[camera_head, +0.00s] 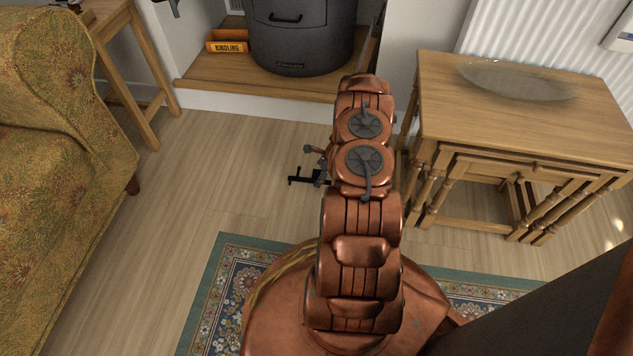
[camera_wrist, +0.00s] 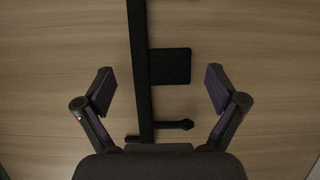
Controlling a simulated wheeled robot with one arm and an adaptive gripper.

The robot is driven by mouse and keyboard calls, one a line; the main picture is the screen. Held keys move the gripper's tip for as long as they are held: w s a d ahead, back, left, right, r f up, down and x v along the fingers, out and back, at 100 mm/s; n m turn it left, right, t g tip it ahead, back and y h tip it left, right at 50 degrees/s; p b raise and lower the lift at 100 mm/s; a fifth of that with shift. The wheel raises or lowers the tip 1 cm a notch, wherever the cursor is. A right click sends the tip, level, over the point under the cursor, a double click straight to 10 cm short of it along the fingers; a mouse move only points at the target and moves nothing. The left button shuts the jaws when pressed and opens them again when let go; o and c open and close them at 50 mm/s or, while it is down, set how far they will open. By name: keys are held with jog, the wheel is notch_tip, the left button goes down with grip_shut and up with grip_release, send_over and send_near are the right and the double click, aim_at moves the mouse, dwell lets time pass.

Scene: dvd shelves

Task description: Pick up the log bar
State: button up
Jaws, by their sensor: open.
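A black bar (camera_wrist: 138,60), which looks like the log bar, lies on the wooden floor in the wrist view. It runs from the top edge down to my gripper's body, with a flat square plate and a short knobbed rod on its right side. My gripper (camera_wrist: 159,76) is open and empty, its two fingers apart on either side of the bar and plate, not touching them. In the head view a small dark forked shape (camera_head: 304,181) shows left of my arm, likely part of the bar; my arm hides the rest.
A stove (camera_head: 302,35) stands on a raised wooden hearth with an orange kindling box (camera_head: 227,46). A patterned armchair (camera_head: 60,150) is at left, nested wooden tables (camera_head: 530,120) with a glass dish at right. A rug (camera_head: 215,290) lies at the front.

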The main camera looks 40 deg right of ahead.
jog(key=shift+w+f, duration=0.15)
jog(key=c, duration=1.5)
jog(key=shift+c, duration=0.2)
jog(key=shift+r+p, duration=0.4)
jog(key=shift+r, duration=0.1)
notch_tip(320, 180, up, 3)
jog(key=shift+a+r+p, duration=0.1)
jog(key=shift+a+p, duration=0.05)
jog(key=shift+p, duration=0.8)
jog(key=s+a, duration=0.2)
jog(key=s+a+p, duration=0.1)
jog(key=a, duration=0.1)
jog(key=shift+s+a, duration=0.35)
jog(key=s+a, duration=0.1)
jog(key=a, duration=0.1)
jog(key=s+a, duration=0.2)
jog(key=s+a+p, duration=0.1)
jog(key=a, duration=0.1)
jog(key=shift+s+a+r, duration=0.1)
jog(key=shift+s+r, duration=0.15)
jog(key=shift+r, duration=0.1)
jog(key=shift+s+a, duration=0.6)
jog(key=shift+s, duration=0.05)
jog(key=shift+a+r+p, duration=0.1)
jog(key=shift+p, duration=0.2)
